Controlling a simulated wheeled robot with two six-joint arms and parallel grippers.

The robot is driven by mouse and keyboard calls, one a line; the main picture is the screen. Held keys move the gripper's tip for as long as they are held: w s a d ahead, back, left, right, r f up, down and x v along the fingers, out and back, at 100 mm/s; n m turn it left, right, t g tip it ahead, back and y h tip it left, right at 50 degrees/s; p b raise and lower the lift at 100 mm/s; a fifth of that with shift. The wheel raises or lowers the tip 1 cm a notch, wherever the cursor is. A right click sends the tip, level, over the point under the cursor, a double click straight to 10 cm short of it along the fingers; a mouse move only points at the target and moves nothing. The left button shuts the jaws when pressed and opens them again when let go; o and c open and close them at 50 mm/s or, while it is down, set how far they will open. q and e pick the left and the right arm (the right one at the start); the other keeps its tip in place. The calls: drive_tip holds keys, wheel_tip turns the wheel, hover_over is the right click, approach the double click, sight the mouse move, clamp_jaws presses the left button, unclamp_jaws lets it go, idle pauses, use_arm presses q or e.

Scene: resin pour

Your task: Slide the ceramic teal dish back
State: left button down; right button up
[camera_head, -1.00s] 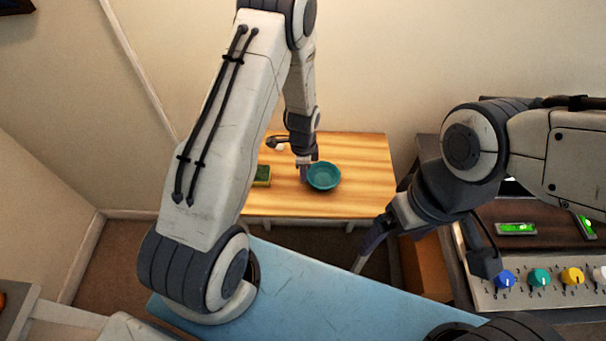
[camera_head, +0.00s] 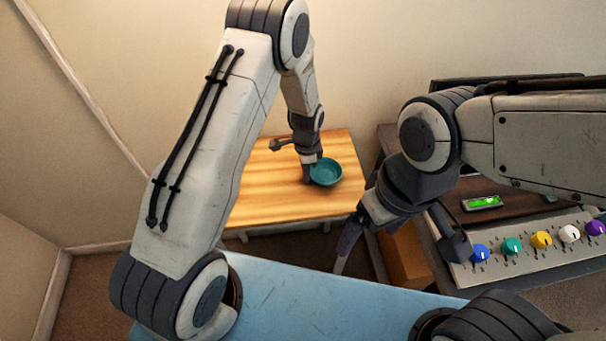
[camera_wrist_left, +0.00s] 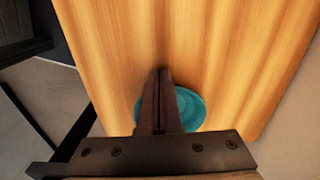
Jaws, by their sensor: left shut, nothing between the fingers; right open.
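My left gripper (camera_head: 308,180) is shut and empty, pointing down at the dish's left side. In the left wrist view the dish (camera_wrist_left: 190,108) is partly hidden behind the shut fingers of my left gripper (camera_wrist_left: 160,75). I cannot tell whether the fingertips touch the dish. My right gripper (camera_head: 345,250) is open and empty, in front of the table and well away from the dish.
The wooden table (camera_head: 270,190) has bare room around the dish. A brown box (camera_head: 405,255) sits below, beside the table.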

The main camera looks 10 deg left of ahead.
use_arm(q)
drive_tip(key=shift+r, duration=0.1)
drive_tip(key=s+d+r+n+p, duration=0.15)
drive_tip(key=r+p, duration=0.25)
drive_tip(key=r, duration=0.5)
drive_tip(key=s+d+r+p, duration=0.2)
drive_tip(key=d+r+p, duration=0.1)
drive_tip(key=r, duration=0.6)
drive_tip(key=s+r+n, duration=0.1)
drive_tip(key=s+r, duration=0.3)
drive_tip(key=s, duration=0.4)
drive_tip(key=s+d+r+n, duration=0.1)
drive_tip(key=s+r+n, duration=0.1)
drive_tip(key=s+r, duration=0.3)
drive_tip(key=s+r+n+h+b, duration=0.1)
drive_tip(key=s+r, duration=0.4)
drive_tip(key=s, duration=0.6)
drive_tip(key=shift+d+n, duration=0.2)
drive_tip(key=shift+n, duration=0.15)
drive_tip(key=shift+r, duration=0.1)
